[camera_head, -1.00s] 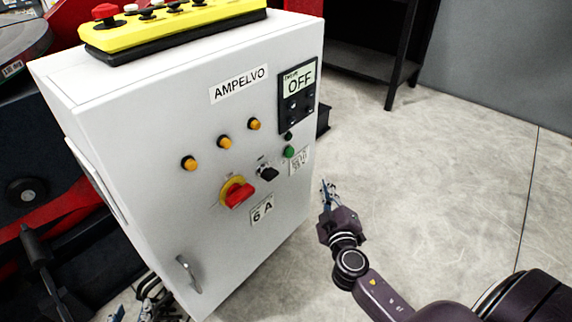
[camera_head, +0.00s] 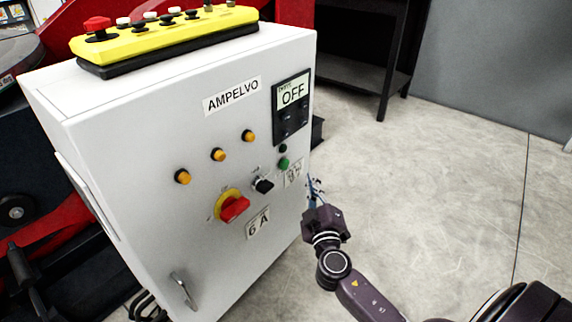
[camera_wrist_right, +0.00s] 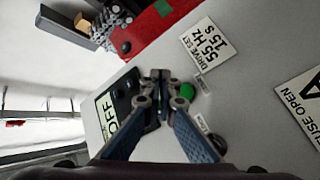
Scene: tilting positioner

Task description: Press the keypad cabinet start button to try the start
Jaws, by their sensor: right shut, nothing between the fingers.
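The white keypad cabinet (camera_head: 140,150) stands at the left in the head view. Its keypad (camera_head: 291,120) has a display reading OFF, which also shows in the right wrist view (camera_wrist_right: 110,118). Below the keypad are a small black button (camera_head: 283,148) and a green button (camera_head: 284,163). The green button also shows in the right wrist view (camera_wrist_right: 187,91), just right of the fingertips. My right gripper (camera_head: 313,184) is shut and empty, close to the cabinet's right edge, below and right of the green button. I cannot tell its gap to the front. My left gripper is not in view.
The front also carries a red rotary switch (camera_head: 234,208), a black selector (camera_head: 263,185), several amber lamps (camera_head: 218,154) and a handle (camera_head: 183,290). A yellow control box (camera_head: 165,38) lies on top. A dark shelf (camera_head: 365,70) stands behind. The floor (camera_head: 450,190) at right is clear.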

